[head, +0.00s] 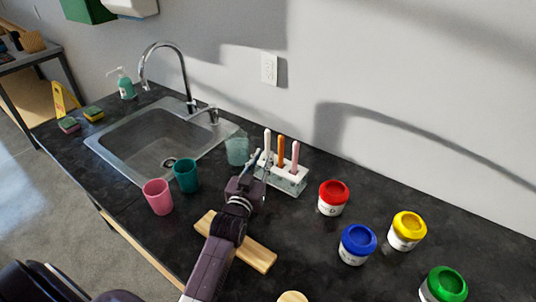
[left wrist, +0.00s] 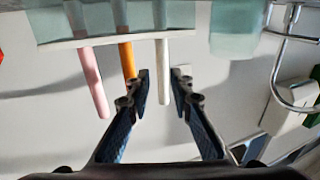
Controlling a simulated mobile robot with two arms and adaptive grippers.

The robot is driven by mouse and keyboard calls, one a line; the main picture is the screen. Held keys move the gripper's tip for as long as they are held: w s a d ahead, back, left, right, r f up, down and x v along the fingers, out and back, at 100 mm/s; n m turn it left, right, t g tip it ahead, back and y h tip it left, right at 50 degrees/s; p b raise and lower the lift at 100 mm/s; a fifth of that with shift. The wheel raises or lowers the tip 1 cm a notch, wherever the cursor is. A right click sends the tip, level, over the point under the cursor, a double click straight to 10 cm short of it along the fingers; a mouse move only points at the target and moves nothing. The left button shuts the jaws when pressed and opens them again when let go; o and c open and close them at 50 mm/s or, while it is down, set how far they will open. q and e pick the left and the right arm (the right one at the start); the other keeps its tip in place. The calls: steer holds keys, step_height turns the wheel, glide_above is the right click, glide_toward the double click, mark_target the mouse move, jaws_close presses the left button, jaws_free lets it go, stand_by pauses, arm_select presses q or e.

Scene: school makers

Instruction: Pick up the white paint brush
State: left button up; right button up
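The white paint brush (head: 267,141) stands upright in a clear holder (head: 289,182), at the left end of a row with an orange brush (head: 281,151) and a pink brush (head: 295,157). My left gripper (head: 257,165) is at the holder's left front. In the left wrist view, which looks upside down, my left gripper (left wrist: 161,88) is open. Its two fingers lie on either side of the white brush (left wrist: 163,72) in the picture, with gaps on both sides. I cannot tell how far the brush reaches between them. My right gripper is not in view.
A clear teal cup (head: 237,150) stands close left of the holder. Teal (head: 187,176) and pink (head: 159,197) cups stand near the sink (head: 150,133). A wooden board (head: 256,253) lies under my left arm. Red (head: 333,198), blue (head: 357,245) and yellow (head: 407,231) paint jars stand right.

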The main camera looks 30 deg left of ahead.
mark_target(267, 149)
arm_select(q)
steer(key=shift+w+a+f, duration=0.15)
steer(key=shift+w, duration=0.3)
steer(key=w+b, duration=0.1)
steer(key=w, duration=0.1)
steer(key=w+a+b, duration=0.1)
steer(key=w+b, duration=0.1)
steer(key=shift+w, duration=0.35)
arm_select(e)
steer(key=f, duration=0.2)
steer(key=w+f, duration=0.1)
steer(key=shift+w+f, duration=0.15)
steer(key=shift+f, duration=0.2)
arm_select(q)
steer(key=shift+s, duration=0.1)
jaws_close()
